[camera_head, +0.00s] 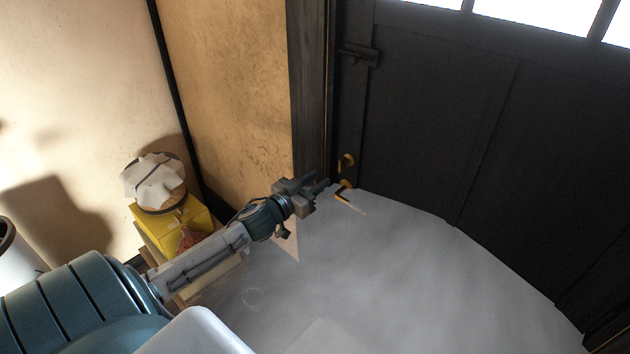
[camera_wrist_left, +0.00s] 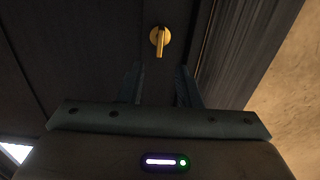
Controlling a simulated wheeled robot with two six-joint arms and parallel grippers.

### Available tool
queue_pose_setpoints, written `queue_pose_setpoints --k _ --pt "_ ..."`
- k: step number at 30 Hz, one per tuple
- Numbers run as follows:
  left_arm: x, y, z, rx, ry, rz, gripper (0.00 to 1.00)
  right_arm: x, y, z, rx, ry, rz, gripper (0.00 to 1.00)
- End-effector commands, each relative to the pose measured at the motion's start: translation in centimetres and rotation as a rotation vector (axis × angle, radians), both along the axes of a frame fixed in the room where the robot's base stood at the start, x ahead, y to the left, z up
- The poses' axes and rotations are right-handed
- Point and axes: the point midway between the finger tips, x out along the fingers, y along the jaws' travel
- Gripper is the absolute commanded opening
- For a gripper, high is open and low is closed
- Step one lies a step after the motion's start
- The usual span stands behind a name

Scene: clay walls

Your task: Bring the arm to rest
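My left arm (camera_head: 205,262) comes in from the lower left in the head view and reaches toward the dark door. Its gripper (camera_head: 325,186) is near the door's left edge. In the left wrist view the two fingers of this gripper (camera_wrist_left: 160,85) stand apart with nothing between them. A brass turn-knob (camera_wrist_left: 160,40) on the dark door shows just beyond the fingertips, apart from them. My right gripper is in neither view.
The dark door (camera_head: 430,120) fills the right, with a latch (camera_head: 360,54) higher up. A clay wall (camera_head: 225,80) stands left of it. A yellow box (camera_head: 175,225) with a cloth-covered jar (camera_head: 155,182) stands by the wall. The pale floor (camera_head: 400,270) is clear.

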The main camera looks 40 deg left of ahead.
Motion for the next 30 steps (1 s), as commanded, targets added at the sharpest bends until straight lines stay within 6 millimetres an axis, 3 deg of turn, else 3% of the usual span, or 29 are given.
queue_pose_setpoints --k 12,14,16,20,23,26,30 --pt "0.0 0.1 -0.2 0.0 0.003 0.003 0.31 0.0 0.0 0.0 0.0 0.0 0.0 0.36" --pt "0.0 0.4 -1.0 0.001 0.015 0.012 0.31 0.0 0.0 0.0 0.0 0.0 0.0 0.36" --pt "-0.1 1.1 -3.1 0.003 0.047 0.036 0.31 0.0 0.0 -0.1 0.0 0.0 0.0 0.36" --pt "-1.0 3.4 -10.6 0.021 0.164 0.113 0.31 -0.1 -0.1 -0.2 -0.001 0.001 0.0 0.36" --pt "-2.8 5.0 -18.0 0.038 0.284 0.174 0.31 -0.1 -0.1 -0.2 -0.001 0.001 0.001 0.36" --pt "-5.5 5.8 -25.2 0.059 0.409 0.22 0.31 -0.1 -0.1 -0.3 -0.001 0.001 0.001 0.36" --pt "-10.6 5.8 -34.7 0.084 0.586 0.261 0.31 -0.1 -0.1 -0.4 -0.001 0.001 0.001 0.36"
